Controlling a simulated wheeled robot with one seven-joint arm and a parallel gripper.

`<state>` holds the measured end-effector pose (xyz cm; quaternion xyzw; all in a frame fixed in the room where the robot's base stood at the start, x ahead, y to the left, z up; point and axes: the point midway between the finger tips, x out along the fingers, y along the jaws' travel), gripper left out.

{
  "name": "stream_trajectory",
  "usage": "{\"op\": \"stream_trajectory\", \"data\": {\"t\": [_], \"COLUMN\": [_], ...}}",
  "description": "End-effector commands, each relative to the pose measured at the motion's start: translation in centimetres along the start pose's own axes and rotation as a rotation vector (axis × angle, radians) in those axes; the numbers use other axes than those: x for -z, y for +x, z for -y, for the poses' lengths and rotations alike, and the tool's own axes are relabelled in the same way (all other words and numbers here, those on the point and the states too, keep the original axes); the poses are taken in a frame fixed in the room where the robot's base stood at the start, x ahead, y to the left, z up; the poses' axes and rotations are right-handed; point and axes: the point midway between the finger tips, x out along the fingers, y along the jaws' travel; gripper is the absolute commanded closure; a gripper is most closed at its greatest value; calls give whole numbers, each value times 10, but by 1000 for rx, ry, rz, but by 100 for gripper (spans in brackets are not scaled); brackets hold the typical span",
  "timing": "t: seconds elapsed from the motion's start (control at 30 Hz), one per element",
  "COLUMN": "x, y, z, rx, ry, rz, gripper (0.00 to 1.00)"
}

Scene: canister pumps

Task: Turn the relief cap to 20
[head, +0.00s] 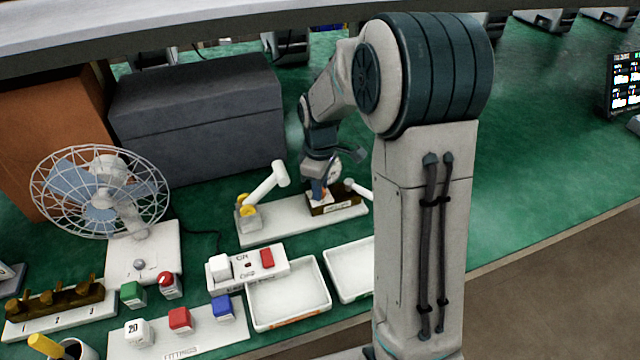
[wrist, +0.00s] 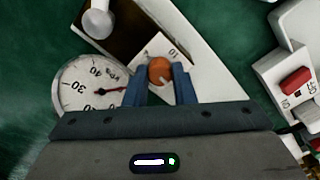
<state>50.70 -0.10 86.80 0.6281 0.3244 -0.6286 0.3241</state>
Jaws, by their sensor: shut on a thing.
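The relief cap (wrist: 160,70) is a round orange-brown knob on a white plate with a printed 10 (wrist: 173,51) beside it. In the wrist view my gripper (wrist: 160,82) has one blue finger on each side of the cap and is shut on it. Any pointer mark on the cap is too small to read. A round white gauge (wrist: 88,87) with a red needle and numbers such as 30 and 40 is left of the fingers. In the head view my gripper (head: 321,190) reaches down at the pump's dark block (head: 345,205), and hides most of the cap.
A white-handled pump lever (head: 265,186) stands left of my gripper on the white base (head: 285,226). A switch box (head: 250,265) and two white trays (head: 288,312) lie in front. A fan (head: 100,195) and a grey box (head: 200,110) stand left.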

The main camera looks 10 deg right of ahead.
Motion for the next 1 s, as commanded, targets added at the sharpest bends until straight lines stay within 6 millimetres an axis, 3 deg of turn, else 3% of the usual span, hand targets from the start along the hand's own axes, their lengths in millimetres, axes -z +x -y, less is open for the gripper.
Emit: {"op": "stream_trajectory", "data": {"t": [0.7,0.73,0.8,1.0], "x": [2,2,2,1], "y": [-1,-1,-1,-1], "z": [0,0,0,0], "rx": [-4,-4,-4,-2], "ry": [-76,-76,-76,-74], "rz": [-4,-4,-4,-2], "gripper": [100,71,55,55]}}
